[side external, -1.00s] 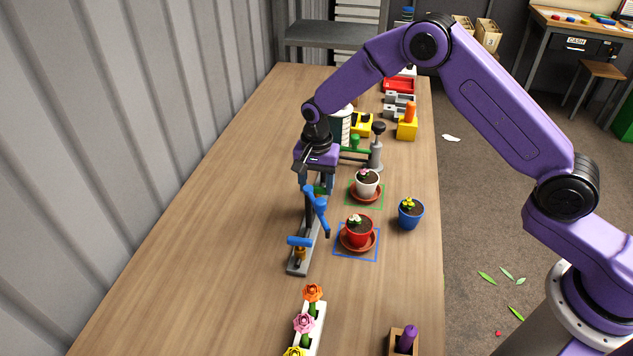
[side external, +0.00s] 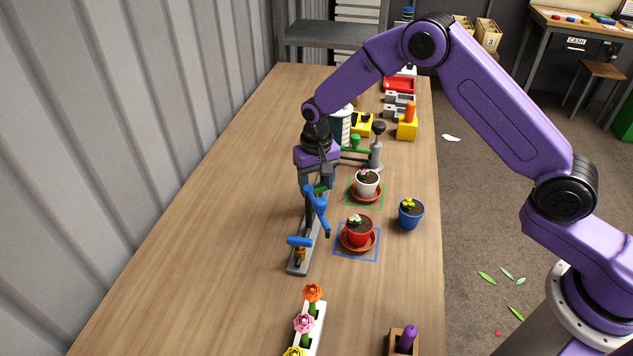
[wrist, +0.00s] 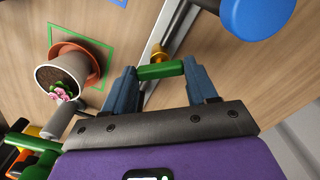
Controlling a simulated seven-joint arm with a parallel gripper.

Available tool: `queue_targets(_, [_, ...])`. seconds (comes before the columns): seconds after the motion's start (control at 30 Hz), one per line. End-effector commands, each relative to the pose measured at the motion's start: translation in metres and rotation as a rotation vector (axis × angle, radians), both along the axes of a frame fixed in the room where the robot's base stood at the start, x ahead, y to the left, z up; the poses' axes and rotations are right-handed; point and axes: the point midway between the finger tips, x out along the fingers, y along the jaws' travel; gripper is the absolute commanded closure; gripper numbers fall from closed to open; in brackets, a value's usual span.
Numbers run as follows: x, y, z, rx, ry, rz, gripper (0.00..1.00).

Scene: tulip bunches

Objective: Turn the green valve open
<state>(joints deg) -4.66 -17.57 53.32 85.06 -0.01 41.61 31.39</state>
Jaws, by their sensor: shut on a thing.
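The green valve's handle (side external: 320,189) sits on the grey rail (side external: 298,264), behind the blue valve handle (side external: 318,205). In the wrist view the green handle (wrist: 158,71) is a short bar above a brass stem (wrist: 158,52). My gripper (side external: 317,184) points down over it. In the wrist view my gripper's fingers (wrist: 163,75) are closed on the bar's two ends. The blue handle partly hides the grip in the side view, and the valve's base is hidden there.
A white pot (side external: 367,186), a red pot (side external: 359,232) and a blue pot (side external: 410,215) stand to the right. A flower rack (side external: 318,318) is in front. The table left of the rail is clear.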

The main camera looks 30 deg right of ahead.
Motion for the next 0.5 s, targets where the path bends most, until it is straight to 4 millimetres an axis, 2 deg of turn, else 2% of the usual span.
queue_targets(0.5, [0.0000,0.0003,0.0010,0.000,0.000,0.487,0.73])
